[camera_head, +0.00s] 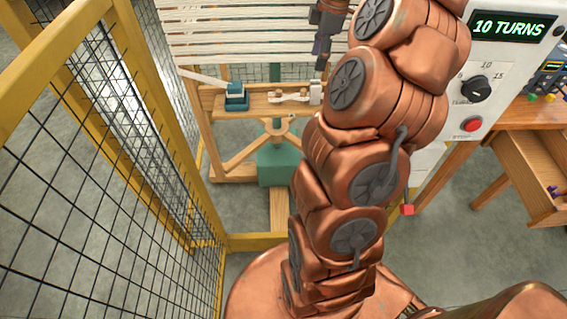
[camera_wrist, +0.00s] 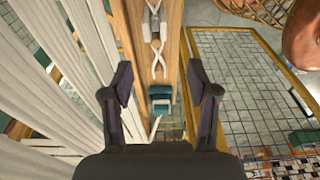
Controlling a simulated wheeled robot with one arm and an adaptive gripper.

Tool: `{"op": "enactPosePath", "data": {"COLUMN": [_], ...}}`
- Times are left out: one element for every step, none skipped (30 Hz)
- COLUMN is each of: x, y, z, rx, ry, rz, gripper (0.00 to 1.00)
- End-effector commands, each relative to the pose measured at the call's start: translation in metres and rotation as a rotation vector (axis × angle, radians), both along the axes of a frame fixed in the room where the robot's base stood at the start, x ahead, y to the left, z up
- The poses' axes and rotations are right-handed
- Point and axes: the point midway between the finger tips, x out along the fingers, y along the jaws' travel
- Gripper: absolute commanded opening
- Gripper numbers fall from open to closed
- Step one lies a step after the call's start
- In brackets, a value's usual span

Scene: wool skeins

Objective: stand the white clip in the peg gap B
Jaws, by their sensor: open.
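A wooden ledge (camera_head: 255,103) crosses the frame below the white strands. A small white block, probably the white clip (camera_head: 315,93), stands at its right end, beside pale wooden pegs (camera_head: 278,97). In the wrist view the pale forked pegs (camera_wrist: 159,62) lie along the ledge (camera_wrist: 172,30), with a whitish piece (camera_wrist: 152,24) between them. I cannot read a gap letter. My gripper (camera_head: 321,53) is above and behind the ledge's right end.
A teal block (camera_head: 236,95) with a white lever sits left on the ledge. White strands (camera_head: 250,30) hang close behind. A yellow-framed mesh fence (camera_head: 110,140) is on the left. A white panel with dial and red button (camera_head: 473,125) and a wooden table (camera_head: 530,115) are right.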

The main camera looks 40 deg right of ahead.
Motion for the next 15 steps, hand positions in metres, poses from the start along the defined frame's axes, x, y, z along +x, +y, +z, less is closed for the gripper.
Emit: {"op": "enactPosePath", "data": {"x": [0.003,0.004,0.005,0.005,0.004,0.002,-0.001,-0.005,-0.010,-0.014,-0.020,-0.028,-0.034,-0.042,-0.052], "y": [0.018,0.030,0.047,0.062,0.078,0.099,0.114,0.130,0.148,0.161,0.175,0.191,0.203,0.215,0.229], "z": [0.004,0.005,0.008,0.010,0.012,0.014,0.015,0.015,0.016,0.016,0.015,0.015,0.013,0.011,0.010], "rx": [0.003,0.007,0.008,0.009,0.010,0.012,0.013,0.012,0.009,0.009,0.007,0.001,-0.002,-0.005,-0.013], "ry": [0.004,0.009,0.016,0.022,0.030,0.042,0.051,0.061,0.071,0.081,0.091,0.103,0.115,0.128,0.140], "rz": [0.002,-0.004,-0.017,-0.027,-0.037,-0.056,-0.071,-0.088,-0.112,-0.131,-0.150,-0.179,-0.200,-0.223,-0.256], "gripper": [0.59,0.59,0.59,0.59,0.59,0.59,0.59,0.59,0.59,0.59,0.59,0.59,0.59,0.59,0.59]}}
